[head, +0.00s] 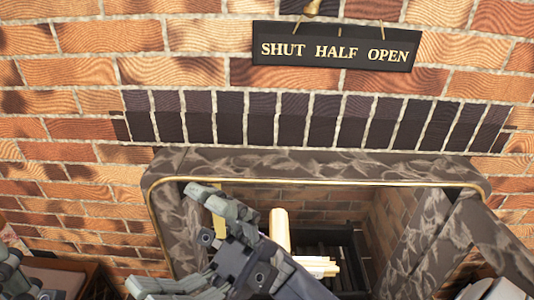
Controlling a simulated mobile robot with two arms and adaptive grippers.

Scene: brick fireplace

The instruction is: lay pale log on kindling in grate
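A pale log (280,232) shows inside the fireplace opening, its rounded end toward the back. Several pale kindling sticks (318,266) show just right of its lower part. I cannot tell whether the log rests on them. The black grate (345,238) is behind and right of them, with dark bars. My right gripper (160,237) is in front of the opening, left of the log, its fingers spread wide with nothing between them. Its body hides the log's lower part. My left gripper (18,275) is at the lower left edge, cut off; its fingers are unclear.
A grey marbled surround (310,166) with a brass edge frames the opening. A narrow yellowish piece (219,222) shows behind my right gripper's upper finger. A damper sign (336,47) hangs above. A brown box-like thing (65,278) stands lower left; a whitish object (492,288) is lower right.

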